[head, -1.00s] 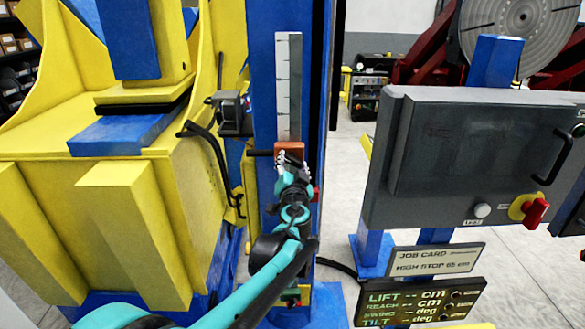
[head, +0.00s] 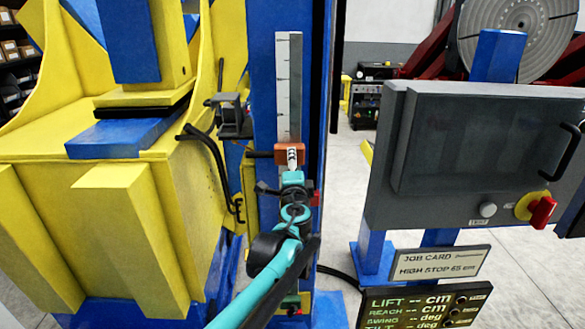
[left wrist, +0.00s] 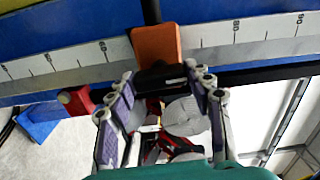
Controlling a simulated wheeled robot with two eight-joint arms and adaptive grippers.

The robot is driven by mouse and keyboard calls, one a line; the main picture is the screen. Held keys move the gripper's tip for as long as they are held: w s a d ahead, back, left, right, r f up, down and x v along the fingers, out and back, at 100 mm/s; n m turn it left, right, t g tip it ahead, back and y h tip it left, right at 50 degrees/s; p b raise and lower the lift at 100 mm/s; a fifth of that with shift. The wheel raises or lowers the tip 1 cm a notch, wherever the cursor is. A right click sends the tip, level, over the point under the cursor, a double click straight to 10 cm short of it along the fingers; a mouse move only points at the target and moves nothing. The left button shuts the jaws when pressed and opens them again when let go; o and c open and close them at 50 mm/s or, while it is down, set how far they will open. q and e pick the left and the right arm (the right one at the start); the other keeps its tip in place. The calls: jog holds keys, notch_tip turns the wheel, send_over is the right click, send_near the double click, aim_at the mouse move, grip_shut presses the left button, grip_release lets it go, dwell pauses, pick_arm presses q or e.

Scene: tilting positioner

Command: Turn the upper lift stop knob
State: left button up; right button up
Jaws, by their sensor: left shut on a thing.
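The upper lift stop is an orange block (head: 289,147) on the white scale of the blue column in the head view. The orange block shows large in the left wrist view (left wrist: 154,42), with a dark knob (left wrist: 160,77) on its near side. My left gripper (head: 292,158) is at the block's front. In the left wrist view my left gripper's fingers (left wrist: 160,80) stand on both sides of the dark knob, shut on it. In the head view the gripper hides the knob. My right gripper is in neither view.
A red part (left wrist: 75,99) sits beside the scale (left wrist: 220,32). A grey cabinet (head: 470,150) with a red switch stands at right, above a job card (head: 438,263) reading high stop 65 cm and a display (head: 420,303). A yellow machine body (head: 120,220) fills the left.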

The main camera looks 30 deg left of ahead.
pick_arm(q)
jog(key=m+b, duration=0.1)
jog(key=m, duration=0.5)
jog(key=shift+m, duration=0.3)
dwell(0.4)
jog(key=o, duration=1.2)
jog(key=shift+c, duration=0.2)
jog(key=shift+s+d, duration=0.1)
jog(key=v, duration=1.2)
